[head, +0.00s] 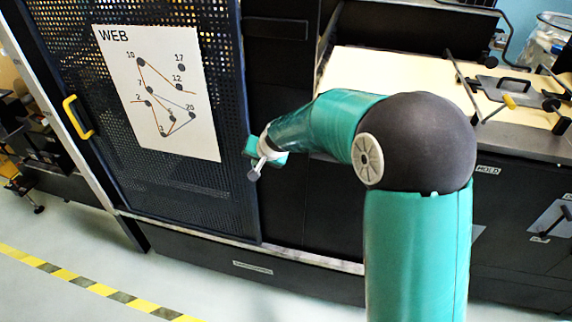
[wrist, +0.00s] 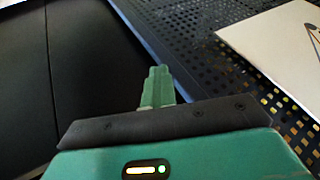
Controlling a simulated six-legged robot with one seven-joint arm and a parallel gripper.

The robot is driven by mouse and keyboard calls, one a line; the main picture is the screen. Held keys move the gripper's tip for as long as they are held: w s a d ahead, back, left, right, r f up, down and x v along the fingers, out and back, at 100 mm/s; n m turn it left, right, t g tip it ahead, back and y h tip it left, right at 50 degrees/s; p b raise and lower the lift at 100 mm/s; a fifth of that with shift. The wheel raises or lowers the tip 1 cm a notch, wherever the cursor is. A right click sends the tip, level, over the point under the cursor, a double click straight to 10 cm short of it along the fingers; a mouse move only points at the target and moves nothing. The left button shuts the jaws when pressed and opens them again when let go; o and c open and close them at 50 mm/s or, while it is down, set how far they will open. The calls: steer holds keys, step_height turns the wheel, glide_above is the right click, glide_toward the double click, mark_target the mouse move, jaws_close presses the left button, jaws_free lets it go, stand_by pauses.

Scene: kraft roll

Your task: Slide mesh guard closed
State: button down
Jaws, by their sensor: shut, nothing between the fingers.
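The mesh guard (head: 180,190) is a dark perforated panel in a dark frame, standing upright at the left of the head view. A yellow handle (head: 78,117) is on its left side. A white sheet marked WEB (head: 160,95) is fixed to its face. My gripper (head: 251,146) is shut and empty, by the guard's right edge. In the wrist view the shut green fingers (wrist: 157,85) point toward the edge between the mesh (wrist: 240,80) and a smooth black surface (wrist: 95,60). I cannot tell whether the fingertips touch the edge.
A black recess (head: 285,100) lies right of the guard. A pale board (head: 390,75) with black clamps and levers lies on the machine top at the right. Dark cabinets (head: 520,220) stand below it. The pale floor has a yellow-black stripe (head: 90,285) and is clear in front.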

mark_target(226, 156)
steer(key=a, duration=0.2)
steer(key=w+a, duration=0.1)
steer(key=a, duration=0.2)
steer(key=w+a, duration=0.1)
steer(key=a, duration=0.2)
steer(key=shift+w+a, duration=0.15)
steer(key=shift+a, duration=0.1)
steer(key=shift+a+r, duration=0.1)
steer(key=shift+a, duration=0.05)
steer(key=shift+w+a+r, duration=0.1)
steer(key=shift+a, duration=0.05)
